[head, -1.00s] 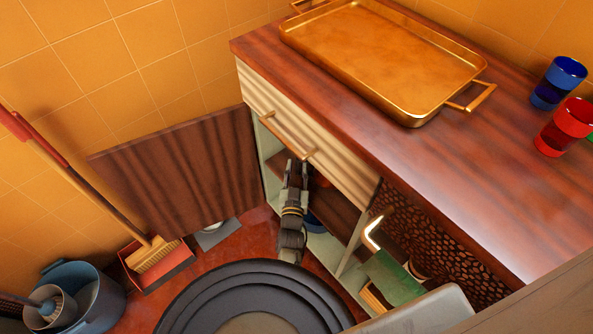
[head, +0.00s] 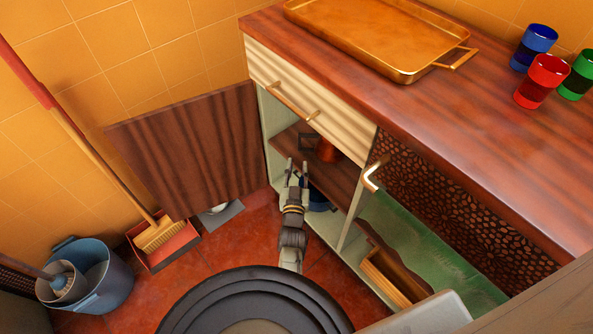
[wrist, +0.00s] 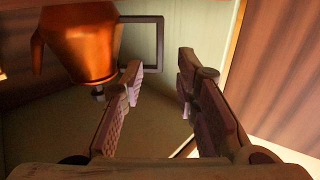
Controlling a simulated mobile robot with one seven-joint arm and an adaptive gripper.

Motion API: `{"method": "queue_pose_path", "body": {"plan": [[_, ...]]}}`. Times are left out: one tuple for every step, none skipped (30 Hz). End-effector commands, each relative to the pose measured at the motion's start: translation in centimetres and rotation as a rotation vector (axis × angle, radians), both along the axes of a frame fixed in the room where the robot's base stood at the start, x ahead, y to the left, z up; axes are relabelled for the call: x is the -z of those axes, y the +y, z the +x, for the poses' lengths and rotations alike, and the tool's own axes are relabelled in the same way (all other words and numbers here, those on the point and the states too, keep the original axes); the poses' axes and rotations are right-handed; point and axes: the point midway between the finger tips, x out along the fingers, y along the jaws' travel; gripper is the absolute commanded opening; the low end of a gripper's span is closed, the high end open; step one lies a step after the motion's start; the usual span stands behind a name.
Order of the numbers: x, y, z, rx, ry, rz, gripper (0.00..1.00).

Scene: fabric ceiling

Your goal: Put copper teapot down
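The copper teapot (head: 327,151) stands on the upper shelf (head: 335,178) inside the open cabinet, under the drawer. In the wrist view the teapot (wrist: 85,42) fills the upper left, with its small knob toward the bottom of the picture. My gripper (head: 297,166) is at the cabinet opening, in front and to the left of the teapot. Its two fingers (wrist: 160,80) are spread apart with nothing between them. The teapot appears clear of the fingers.
The open door (head: 190,150) stands left of my arm. A dark blue item (head: 318,200) sits below the shelf. A gold tray (head: 385,40) and several cups are on the counter. A broom, dustpan and bucket (head: 95,275) are at left.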

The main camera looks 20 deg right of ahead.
Motion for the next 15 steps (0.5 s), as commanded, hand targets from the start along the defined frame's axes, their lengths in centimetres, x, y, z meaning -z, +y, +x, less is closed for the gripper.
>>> {"method": "queue_pose_path", "body": {"plan": [[0.0,-0.1,0.1,0.0,-0.001,0.0,0.28],[0.0,-0.1,0.1,0.0,-0.001,0.0,0.28],[0.0,-0.1,0.1,0.0,-0.001,0.0,0.28],[0.0,-0.1,0.1,0.0,-0.001,0.0,0.28],[0.0,-0.1,0.1,0.0,-0.001,0.0,0.28],[0.0,-0.1,0.2,0.0,0.0,0.0,0.28],[0.0,-0.1,0.2,0.0,0.0,0.0,0.28],[0.0,-0.2,0.2,0.0,0.0,0.0,0.28],[0.0,-0.1,0.2,0.0,0.0,0.0,0.28],[0.0,-0.1,0.2,0.0,0.0,0.0,0.28],[0.0,-0.1,0.2,0.0,0.0,0.0,0.28],[-0.1,-0.1,0.2,-0.001,-0.001,0.0,0.28],[-0.2,0.0,0.3,-0.003,-0.003,-0.001,0.28],[-0.5,0.2,0.6,-0.009,-0.008,-0.002,0.28],[-1.2,0.7,1.2,-0.021,-0.02,-0.005,0.28]]}}
